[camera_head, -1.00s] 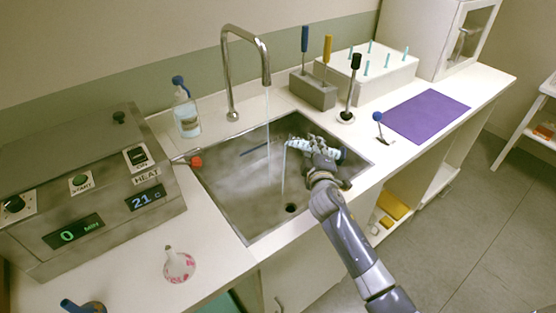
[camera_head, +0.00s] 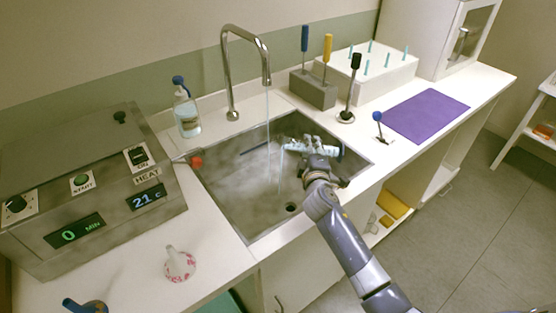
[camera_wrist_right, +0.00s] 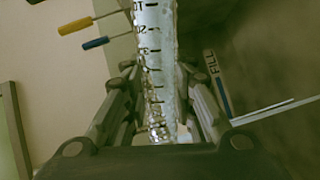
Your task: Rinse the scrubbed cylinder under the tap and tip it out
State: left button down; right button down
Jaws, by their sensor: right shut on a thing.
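The clear graduated cylinder (camera_head: 325,150) lies nearly level over the right part of the sink (camera_head: 240,222), its mouth to the left. A thin stream falls from its mouth into the sink. My right gripper (camera_head: 316,160) is shut around the cylinder, and in the right wrist view the marked, wet-looking cylinder (camera_wrist_right: 155,60) stands between the fingers. The curved tap (camera_head: 265,62) is running. Its water falls to the left of the cylinder's mouth, apart from it. My left gripper is not in view.
A grey heated bath (camera_head: 85,190) stands left of the sink, with a red-tipped spout (camera_head: 196,162) at the rim. Behind are a soap bottle (camera_head: 186,115), a tool block (camera_head: 313,90) and a white peg rack (camera_head: 375,75). A purple mat (camera_head: 428,115) lies right.

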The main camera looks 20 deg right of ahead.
dwell(0.4)
jog(key=shift+a+n, duration=0.1)
jog(key=shift+n, duration=0.5)
jog(key=shift+f+p, duration=0.1)
jog(key=shift+p, duration=0.2)
jog(key=shift+a+f+n+h, duration=0.1)
jog(key=shift+n+h, duration=0.2)
jog(key=shift+n, duration=0.3)
jog(key=shift+w, duration=0.1)
jog(key=shift+a+n+p, duration=0.15)
jog(key=shift+n+p, duration=0.25)
jog(key=shift+n, duration=0.2)
jog(key=shift+r, duration=0.25)
jog(key=shift+w+a+r+n+p, duration=0.1)
jog(key=shift+a+r+n+p, duration=0.1)
jog(key=shift+r+n+p, duration=0.3)
